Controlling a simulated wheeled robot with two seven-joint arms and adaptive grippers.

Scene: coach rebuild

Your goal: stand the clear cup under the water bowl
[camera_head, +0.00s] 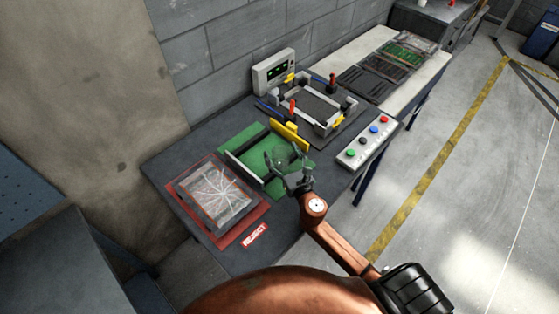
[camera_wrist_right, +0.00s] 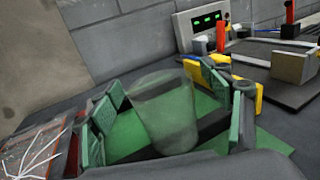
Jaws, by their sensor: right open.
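The clear cup (camera_wrist_right: 165,112) is see-through and stands, slightly tilted in the right wrist view, over the green mat. In the head view it shows only faintly as the cup (camera_head: 287,153) at the mat's right part. My right gripper (camera_head: 286,163) is open, with its fingers on either side of the cup. In the right wrist view the gripper (camera_wrist_right: 160,100) has green finger pads left and right of the cup; I cannot tell whether they touch it. I cannot make out a water bowl in either view. My left gripper is not in view.
The green mat (camera_head: 250,145) has a dark bar and a yellow block (camera_head: 290,134). A red tray (camera_head: 253,214) holds a cracked panel to the left. A frame fixture (camera_head: 318,108), a display box (camera_head: 274,70) and a button panel (camera_head: 368,143) stand behind and right.

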